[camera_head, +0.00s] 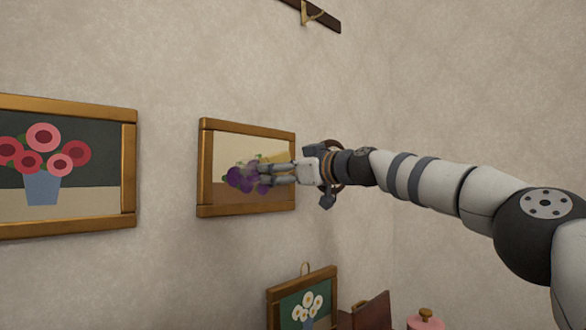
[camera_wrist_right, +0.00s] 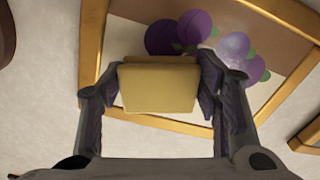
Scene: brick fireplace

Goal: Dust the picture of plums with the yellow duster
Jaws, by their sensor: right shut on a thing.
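The picture of plums (camera_head: 225,204) hangs on the wall in a gold-brown frame, left of centre in the head view. Its purple plums are partly covered by my right gripper (camera_head: 264,172). In the right wrist view the picture (camera_wrist_right: 124,38) fills the upper part, with a pale speckled patch over one plum. My right gripper (camera_wrist_right: 158,92) is shut on the yellow duster (camera_wrist_right: 157,88), a block between the two fingers. In the head view the duster (camera_head: 275,158) shows only as a yellowish bit behind the fingers. I cannot tell whether it touches the picture. My left gripper is out of view.
A picture of pink flowers (camera_head: 128,170) hangs to the left. A daisy picture (camera_head: 272,312) stands lower down, beside a brown upright object (camera_head: 372,312) and a pink lidded jar (camera_head: 425,320). A dark wooden rail (camera_head: 328,19) is above. The wall at right is bare.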

